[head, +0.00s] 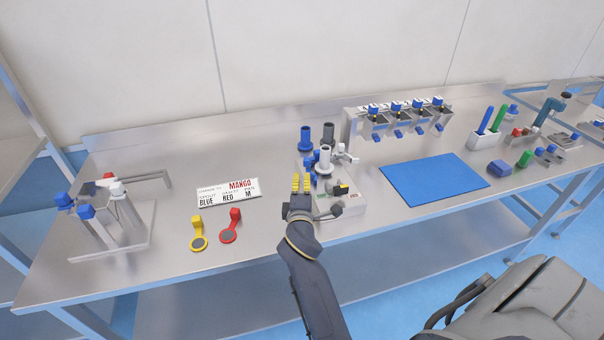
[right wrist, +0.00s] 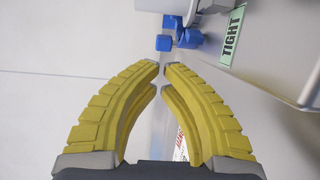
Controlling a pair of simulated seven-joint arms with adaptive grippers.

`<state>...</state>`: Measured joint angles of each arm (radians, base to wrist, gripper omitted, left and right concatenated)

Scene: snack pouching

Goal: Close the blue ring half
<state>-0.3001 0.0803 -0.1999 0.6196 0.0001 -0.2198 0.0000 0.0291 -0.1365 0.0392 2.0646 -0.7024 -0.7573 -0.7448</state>
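A grey fixture (head: 334,200) with upright spouts and blue parts stands at the middle of the table. Blue pieces (head: 313,169) show low on it, partly behind my right gripper; I cannot tell which is the blue ring half or whether it is closed. My right gripper (head: 301,178), with yellow fingers, is at the fixture's front left side. In the right wrist view its fingertips (right wrist: 162,68) are nearly together with a thin gap and nothing between them. A blue block (right wrist: 163,43) and more blue parts (right wrist: 188,38) lie beyond the tips. My left gripper is out of view.
A sign (head: 229,193) and yellow (head: 198,235) and red (head: 231,230) ring-ended pieces lie left of the fixture. A blue mat (head: 434,180) lies right. A rack (head: 400,112) stands behind. A green TIGHT label (right wrist: 232,37) shows in the wrist view.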

